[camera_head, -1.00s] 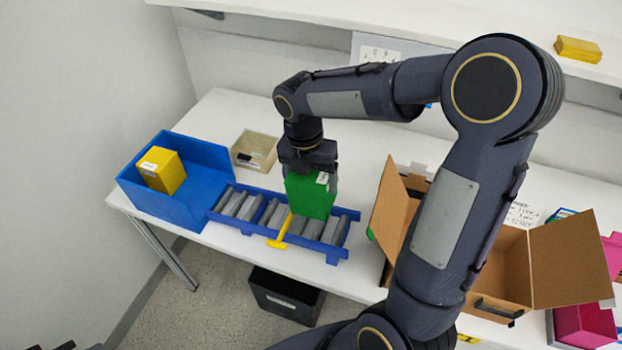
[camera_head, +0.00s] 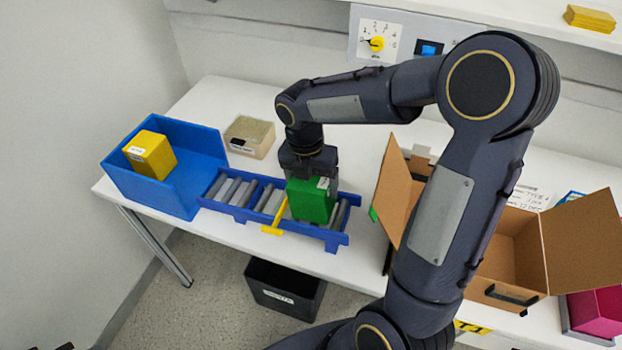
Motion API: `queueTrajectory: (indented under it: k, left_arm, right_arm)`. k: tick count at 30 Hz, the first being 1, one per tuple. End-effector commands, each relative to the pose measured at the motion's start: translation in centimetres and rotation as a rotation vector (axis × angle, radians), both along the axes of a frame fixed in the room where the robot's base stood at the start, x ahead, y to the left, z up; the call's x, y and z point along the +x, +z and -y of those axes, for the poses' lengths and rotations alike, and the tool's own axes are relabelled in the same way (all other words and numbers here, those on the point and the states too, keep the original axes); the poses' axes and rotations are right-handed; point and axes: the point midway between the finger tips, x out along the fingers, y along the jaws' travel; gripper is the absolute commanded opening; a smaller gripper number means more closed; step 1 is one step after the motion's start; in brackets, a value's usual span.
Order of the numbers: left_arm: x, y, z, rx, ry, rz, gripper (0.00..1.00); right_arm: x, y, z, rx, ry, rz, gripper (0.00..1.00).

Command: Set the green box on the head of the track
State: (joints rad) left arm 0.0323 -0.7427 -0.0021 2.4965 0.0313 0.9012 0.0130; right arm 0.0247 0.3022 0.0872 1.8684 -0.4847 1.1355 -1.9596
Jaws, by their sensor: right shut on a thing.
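My right gripper (camera_head: 310,178) points down and is shut on the green box (camera_head: 311,202). The green box is upright over the right section of the blue roller track (camera_head: 334,243), at its right end. I cannot tell whether its base touches the grey rollers. A yellow bar (camera_head: 275,221) crosses the track just left of the box. A blue bin (camera_head: 207,150) stands at the track's left end with a yellow box (camera_head: 151,154) inside. My left gripper is not in view.
An open cardboard box (camera_head: 517,245) stands right of the track, its flap near my arm. A small beige bin (camera_head: 250,137) sits behind the track. A rotary dial panel (camera_head: 377,42) is on the back wall. A black bin (camera_head: 285,290) is on the floor.

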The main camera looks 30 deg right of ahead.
Motion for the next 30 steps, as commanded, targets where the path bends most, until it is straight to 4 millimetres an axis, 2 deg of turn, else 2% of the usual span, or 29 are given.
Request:
queueTrajectory:
  k: [10, 11, 15, 23, 26, 30]
  left_arm:
    - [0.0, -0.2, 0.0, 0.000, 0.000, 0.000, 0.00]
    - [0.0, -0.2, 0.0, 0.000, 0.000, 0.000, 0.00]
    - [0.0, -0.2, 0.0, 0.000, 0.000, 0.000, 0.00]
    - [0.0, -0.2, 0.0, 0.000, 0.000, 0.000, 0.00]
    - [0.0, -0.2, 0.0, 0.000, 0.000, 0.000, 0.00]
    - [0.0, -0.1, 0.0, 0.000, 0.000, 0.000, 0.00]
  right_arm:
    - [0.0, -0.3, 0.0, 0.000, 0.000, 0.001, 0.48]
    - [0.0, -0.3, 0.0, 0.000, 0.000, 0.001, 0.82]
    - [0.0, -0.3, 0.0, 0.000, 0.000, 0.001, 1.00]
    - [0.0, -0.1, 0.0, -0.001, -0.001, 0.001, 1.00]
    - [0.2, 0.9, 0.0, -0.001, -0.001, 0.005, 1.00]
    - [0.4, 3.3, -0.2, -0.001, -0.002, 0.006, 1.00]
